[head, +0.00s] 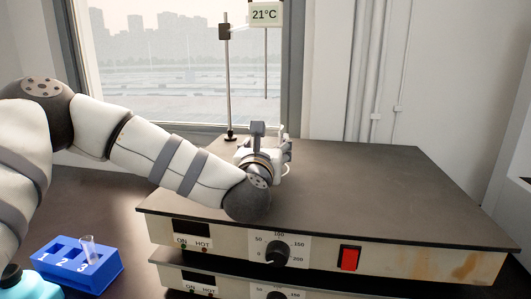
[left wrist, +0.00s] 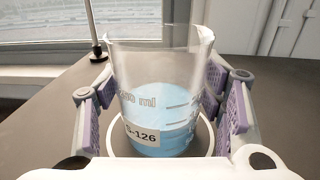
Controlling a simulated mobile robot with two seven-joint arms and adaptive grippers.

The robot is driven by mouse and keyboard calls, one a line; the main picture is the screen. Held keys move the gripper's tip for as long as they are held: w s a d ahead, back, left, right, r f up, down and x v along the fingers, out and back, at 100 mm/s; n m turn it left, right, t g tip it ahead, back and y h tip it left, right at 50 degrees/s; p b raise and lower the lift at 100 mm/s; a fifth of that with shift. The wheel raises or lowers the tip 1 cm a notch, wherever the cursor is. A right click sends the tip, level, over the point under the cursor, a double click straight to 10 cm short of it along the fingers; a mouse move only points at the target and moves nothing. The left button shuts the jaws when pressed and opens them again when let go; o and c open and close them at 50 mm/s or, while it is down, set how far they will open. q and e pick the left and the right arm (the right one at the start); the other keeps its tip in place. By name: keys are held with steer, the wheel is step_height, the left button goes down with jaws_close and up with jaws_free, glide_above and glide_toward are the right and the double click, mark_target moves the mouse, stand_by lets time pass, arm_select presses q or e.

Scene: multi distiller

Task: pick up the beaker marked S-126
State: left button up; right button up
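The clear glass beaker (left wrist: 158,105) marked S-126 stands upright in the middle of the left wrist view, with blue liquid in its lower part. Its label (left wrist: 142,133) faces my wrist camera. My left gripper (head: 268,148) is low over the hot plate in the head view and largely hides the beaker there. In the left wrist view its purple-padded fingers are spread on both sides of the beaker; a gap shows on the left, and I cannot tell whether the right finger touches. My right gripper is out of view.
The hot plate (head: 390,185) has a broad bare top to the right. A stand rod (head: 229,90) and a thermometer (head: 266,65) reading 21°C are behind. A blue rack (head: 105,270) with a tube (head: 88,248) sits at lower left.

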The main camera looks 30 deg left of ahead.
arm_select(q)
steer(key=c, duration=0.7)
steer(key=shift+r, duration=0.2)
